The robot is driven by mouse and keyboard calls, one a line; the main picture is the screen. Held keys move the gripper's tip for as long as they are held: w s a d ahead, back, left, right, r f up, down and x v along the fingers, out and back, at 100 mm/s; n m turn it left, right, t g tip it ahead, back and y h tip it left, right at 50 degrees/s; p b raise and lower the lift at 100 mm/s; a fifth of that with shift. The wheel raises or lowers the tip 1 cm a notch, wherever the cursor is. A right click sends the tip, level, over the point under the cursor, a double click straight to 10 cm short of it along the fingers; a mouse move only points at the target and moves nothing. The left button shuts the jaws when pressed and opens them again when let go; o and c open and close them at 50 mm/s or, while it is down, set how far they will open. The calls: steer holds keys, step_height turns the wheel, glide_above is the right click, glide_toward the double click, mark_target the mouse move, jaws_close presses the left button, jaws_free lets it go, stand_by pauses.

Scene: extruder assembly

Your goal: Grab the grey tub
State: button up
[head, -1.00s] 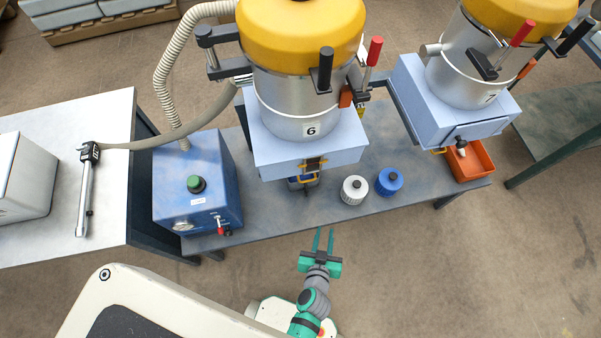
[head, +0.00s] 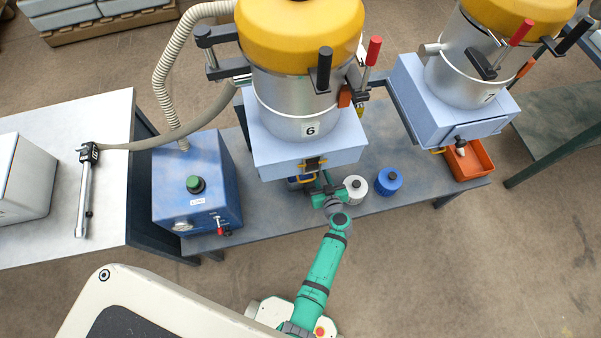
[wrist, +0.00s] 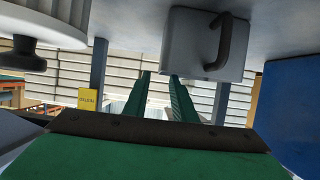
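A pale grey box-like tub (wrist: 192,45) with a dark curved handle fills the upper middle of the wrist view, which looks upside down. In the head view it is hard to make out under the machine marked 6. A light grey ribbed canister (head: 355,190) with a black knob stands on the bench just right of my gripper; it also shows at upper left in the wrist view (wrist: 48,20). I cannot tell for sure which one is meant. My gripper (head: 321,187) reaches over the bench's front edge. Its green fingers (wrist: 161,80) are apart, with nothing seen between them.
A blue canister (head: 389,182) stands right of the ribbed one. Machine 6's light blue housing (head: 310,155) overhangs my fingertips. A blue box with a green knob (head: 196,190) is on the left. An orange bin (head: 478,163) sits under the right machine.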

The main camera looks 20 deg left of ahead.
steer(key=shift+x, duration=3.35)
steer(key=shift+f, duration=0.2)
jaws_close()
